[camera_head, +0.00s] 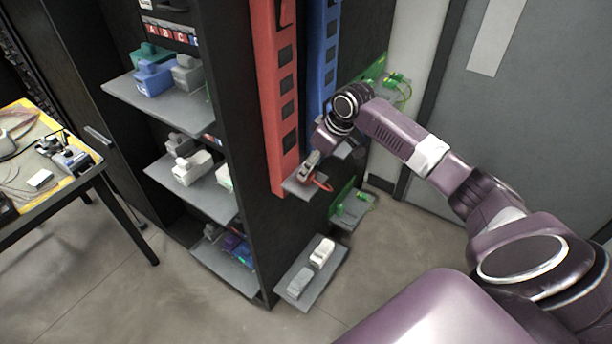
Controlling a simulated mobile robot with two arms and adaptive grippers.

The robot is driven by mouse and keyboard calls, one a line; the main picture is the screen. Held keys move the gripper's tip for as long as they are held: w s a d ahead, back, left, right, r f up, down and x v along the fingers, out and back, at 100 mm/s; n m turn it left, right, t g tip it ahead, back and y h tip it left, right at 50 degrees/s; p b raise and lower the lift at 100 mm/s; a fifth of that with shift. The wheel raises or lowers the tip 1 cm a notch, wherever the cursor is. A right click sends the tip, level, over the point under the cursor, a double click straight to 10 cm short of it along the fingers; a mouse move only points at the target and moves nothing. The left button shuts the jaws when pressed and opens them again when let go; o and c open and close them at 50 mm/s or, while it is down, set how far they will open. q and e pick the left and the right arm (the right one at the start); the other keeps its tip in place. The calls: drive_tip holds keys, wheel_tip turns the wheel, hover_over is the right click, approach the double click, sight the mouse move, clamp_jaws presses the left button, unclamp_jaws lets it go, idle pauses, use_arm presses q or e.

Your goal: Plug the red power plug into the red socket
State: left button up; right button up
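The red socket strip (283,110) runs upright on the side of the black cabinet, with several dark square outlets facing out. My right arm reaches in from the right, and its gripper (311,165) is low, just right of the strip's lower end and above a small grey shelf (297,189). A red cord (321,185) curves out beside the fingertips. The red plug's body cannot be made out clearly; the gripper may hide it. Whether the fingers are shut on it cannot be told. My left gripper is not in view.
A blue strip (325,55) stands right of the red one. Green boards (352,205) and a lower shelf (311,274) with grey and white blocks jut from the cabinet. Side shelves (190,100) hold more blocks. A table (80,185) stands at left. Floor at front is clear.

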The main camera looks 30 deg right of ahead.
drive_tip(key=p+x, duration=0.1)
drive_tip(key=x, duration=0.2)
drive_tip(key=shift+w+a+f, duration=0.15)
drive_tip(key=shift+w+f, duration=0.05)
drive_tip(key=shift+f, duration=0.1)
drive_tip(key=shift+w+f, duration=0.1)
drive_tip(key=shift+f, duration=0.2)
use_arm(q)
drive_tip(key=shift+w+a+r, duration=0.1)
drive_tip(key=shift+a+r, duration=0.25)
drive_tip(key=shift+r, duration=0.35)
use_arm(e)
drive_tip(key=c, duration=1.2)
drive_tip(key=shift+o, duration=0.2)
drive_tip(key=shift+r, duration=0.1)
use_arm(q)
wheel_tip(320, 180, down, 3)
drive_tip(key=b, duration=0.3)
use_arm(e)
wheel_tip(320, 180, up, 20)
